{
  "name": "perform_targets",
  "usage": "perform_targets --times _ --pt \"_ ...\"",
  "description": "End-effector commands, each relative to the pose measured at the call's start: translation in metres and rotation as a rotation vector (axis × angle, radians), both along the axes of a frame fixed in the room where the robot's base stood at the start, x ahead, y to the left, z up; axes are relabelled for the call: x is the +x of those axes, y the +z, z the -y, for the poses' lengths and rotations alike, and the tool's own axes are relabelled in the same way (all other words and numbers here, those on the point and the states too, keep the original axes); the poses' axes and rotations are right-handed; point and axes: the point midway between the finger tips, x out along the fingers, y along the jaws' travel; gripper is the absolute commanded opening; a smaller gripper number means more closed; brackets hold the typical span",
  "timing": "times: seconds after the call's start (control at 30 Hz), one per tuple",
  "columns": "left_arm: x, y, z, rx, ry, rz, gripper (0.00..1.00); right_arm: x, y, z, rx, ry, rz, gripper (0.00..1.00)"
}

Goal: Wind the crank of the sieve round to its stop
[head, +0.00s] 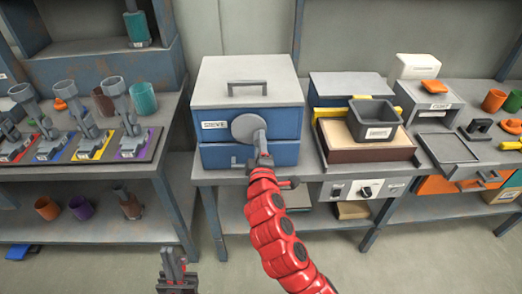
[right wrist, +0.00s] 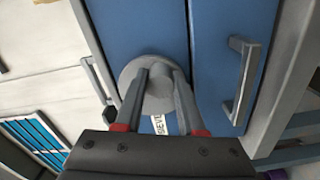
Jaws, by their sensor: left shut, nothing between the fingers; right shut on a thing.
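The sieve (head: 205,157) is a blue box with a grey lid on the bench, labelled on its front. Its crank (head: 247,126) is a grey round disc on the front face; the disc also shows in the right wrist view (right wrist: 133,72). My right gripper (head: 263,150) is at the disc, shut on the crank's grip (right wrist: 160,78), which stands out between its fingers. The gripper and arm partly hide the disc's lower right. My left gripper (head: 172,252) is shut and empty, low in front of the benches, away from the sieve.
A drawer handle (head: 240,163) sits below the crank. A grey bin (head: 375,115) stands on a box to the right. A rack of several tools and cups (head: 85,147) is on the left bench. The floor in front is clear.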

Motion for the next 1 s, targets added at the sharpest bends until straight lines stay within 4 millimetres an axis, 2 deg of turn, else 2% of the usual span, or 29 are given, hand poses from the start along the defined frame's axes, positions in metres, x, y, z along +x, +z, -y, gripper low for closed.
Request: perform_targets --times 0.03,0.6,1.0 --pt "0.000 -0.015 0.000 0.000 0.000 0.000 0.00 0.000 -0.011 0.000 0.047 -0.001 -0.003 0.00" --pt "0.000 -0.094 0.000 0.000 0.000 0.000 0.00 0.000 -0.022 -0.015 0.589 0.001 -0.001 0.00" --pt "0.000 -0.134 0.000 0.000 0.000 0.000 0.00 0.000 -0.023 -0.025 0.904 0.000 -0.003 0.00"
